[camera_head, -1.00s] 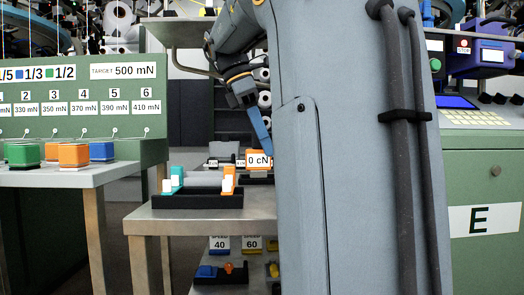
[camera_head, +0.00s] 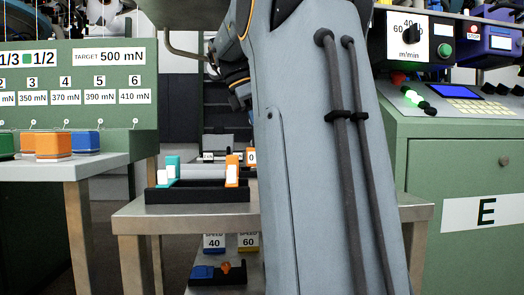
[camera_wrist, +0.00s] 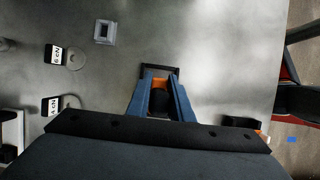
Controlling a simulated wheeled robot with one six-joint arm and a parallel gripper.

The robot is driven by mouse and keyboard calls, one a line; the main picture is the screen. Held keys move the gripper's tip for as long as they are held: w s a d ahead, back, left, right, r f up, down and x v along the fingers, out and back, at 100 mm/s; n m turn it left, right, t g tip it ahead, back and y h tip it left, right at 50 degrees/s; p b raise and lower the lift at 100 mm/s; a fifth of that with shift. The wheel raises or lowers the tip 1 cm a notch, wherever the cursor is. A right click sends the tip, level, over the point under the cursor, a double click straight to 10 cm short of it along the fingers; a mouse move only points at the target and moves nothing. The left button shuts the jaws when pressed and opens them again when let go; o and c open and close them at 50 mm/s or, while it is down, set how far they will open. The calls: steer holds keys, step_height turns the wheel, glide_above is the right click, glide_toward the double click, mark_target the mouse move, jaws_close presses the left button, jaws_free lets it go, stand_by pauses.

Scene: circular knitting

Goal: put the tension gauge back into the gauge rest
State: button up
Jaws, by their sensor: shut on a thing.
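The orange tension gauge (camera_wrist: 158,101) is between the blue fingers of my gripper (camera_wrist: 160,80) in the wrist view, and the fingers are shut on it. In the head view, part of the gauge (camera_head: 251,157) shows at the edge of my arm, with a "0" on its white display. A dark rectangular frame (camera_wrist: 174,69), which looks like the gauge rest, shows at the fingertips in the wrist view. I cannot tell whether the gauge touches it. My arm hides the fingers in the head view.
A black tray (camera_head: 198,194) with teal, white and orange parts stands on the metal table (camera_head: 130,219). The wrist view shows a weight tagged "6 cN" (camera_wrist: 54,54), another tag (camera_wrist: 51,106) and a small grey square holder (camera_wrist: 105,32). Bare tabletop lies around the frame.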

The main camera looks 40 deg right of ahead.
steer(key=shift+s+f, duration=0.1)
steer(key=shift+f, duration=0.05)
steer(key=shift+f, duration=0.15)
steer(key=o, duration=0.9)
steer(key=shift+o, duration=0.2)
steer(key=shift+f+b, duration=0.1)
steer(key=shift+b, duration=0.4)
steer(key=p+v, duration=0.2)
steer(key=v, duration=0.1)
steer(key=shift+r+p, duration=0.25)
steer(key=shift+p, duration=0.1)
steer(key=w+a+p, duration=0.4)
steer(key=w+a, duration=0.3)
steer(key=a, duration=0.2)
steer(key=shift+w+a+f, duration=0.2)
steer(key=shift+a, duration=0.15)
